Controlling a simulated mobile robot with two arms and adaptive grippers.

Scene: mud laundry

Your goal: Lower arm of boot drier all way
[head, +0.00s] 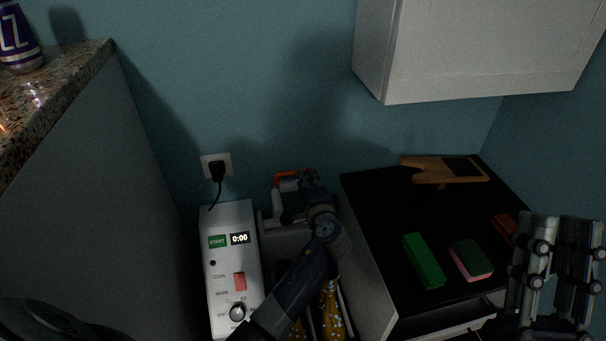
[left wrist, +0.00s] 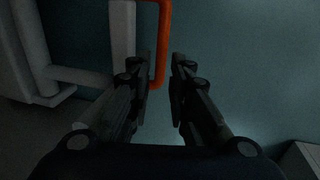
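The boot drier (head: 228,290) is a white unit with a green START button, a 0:00 display, a red switch and a knob. Its pale arm (head: 278,203) has an orange handle (head: 285,175) at the top, just left of my left gripper (head: 308,178). In the left wrist view, the orange handle (left wrist: 163,45) hangs down beside a white tube (left wrist: 122,35). Its lower end shows in the gap of my left gripper (left wrist: 163,80), whose fingers are apart; contact cannot be told. My right gripper (head: 556,220) is open and empty at the right.
Yellow patterned boots (head: 332,312) stand partly hidden below my left arm. A black-topped cabinet (head: 375,215) holds a green brush (head: 424,262), a sponge (head: 470,260) and a wooden board (head: 432,168). A wall cabinet (head: 480,50) hangs above. A granite counter (head: 60,80) stands left.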

